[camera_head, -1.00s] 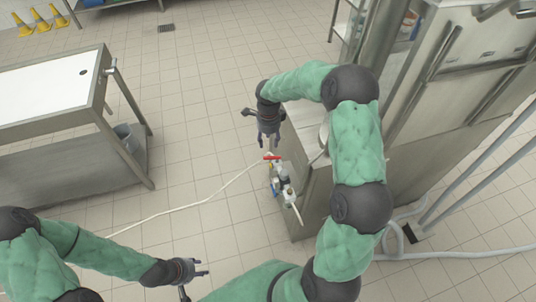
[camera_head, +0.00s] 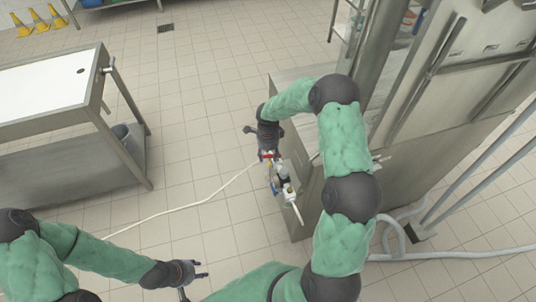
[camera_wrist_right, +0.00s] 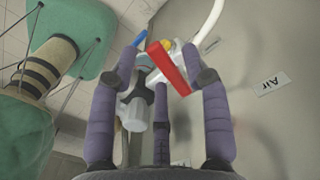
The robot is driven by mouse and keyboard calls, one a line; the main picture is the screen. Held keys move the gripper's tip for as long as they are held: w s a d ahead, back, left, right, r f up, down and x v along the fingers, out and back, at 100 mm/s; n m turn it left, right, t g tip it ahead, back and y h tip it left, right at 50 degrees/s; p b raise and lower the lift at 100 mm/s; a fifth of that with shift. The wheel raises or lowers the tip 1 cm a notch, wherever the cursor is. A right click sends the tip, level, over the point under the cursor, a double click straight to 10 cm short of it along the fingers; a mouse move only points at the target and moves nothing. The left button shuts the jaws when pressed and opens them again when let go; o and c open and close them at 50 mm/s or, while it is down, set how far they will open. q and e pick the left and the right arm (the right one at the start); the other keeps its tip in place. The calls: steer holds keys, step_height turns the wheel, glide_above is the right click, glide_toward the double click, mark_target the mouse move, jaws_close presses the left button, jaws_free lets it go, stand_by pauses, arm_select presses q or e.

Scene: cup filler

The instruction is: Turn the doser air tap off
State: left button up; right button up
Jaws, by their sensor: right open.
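The air tap has a red lever handle (camera_wrist_right: 169,67), which sits between the fingers of my right gripper (camera_wrist_right: 165,85) in the right wrist view. The tap's pale metal body and a yellow part are behind the lever. A label reading "Air" (camera_wrist_right: 270,83) is on the machine wall beside it. In the head view the right gripper (camera_head: 267,152) is over the red handle (camera_head: 268,155) and partly hides it. Its fingers are open around the lever; whether they touch it I cannot tell. My left gripper (camera_head: 201,270) is empty, with its fingers apart, low in the head view.
The steel machine (camera_head: 310,190) stands right of the tap. A white hose (camera_head: 180,208) runs from the tap across the floor. A steel table (camera_head: 50,90) stands at the left. Grey pipes (camera_head: 470,180) are at the right.

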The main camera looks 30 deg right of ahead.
jaws_close()
steer(key=shift+s+a+n+b, duration=0.1)
steer(key=shift+s+n+b, duration=0.15)
steer(key=shift+n, duration=0.55)
steer(key=shift+s+n+b, duration=0.15)
steer(key=shift+s+n, duration=0.05)
steer(key=shift+n, duration=0.6)
jaws_free()
steer(key=shift+r, duration=0.15)
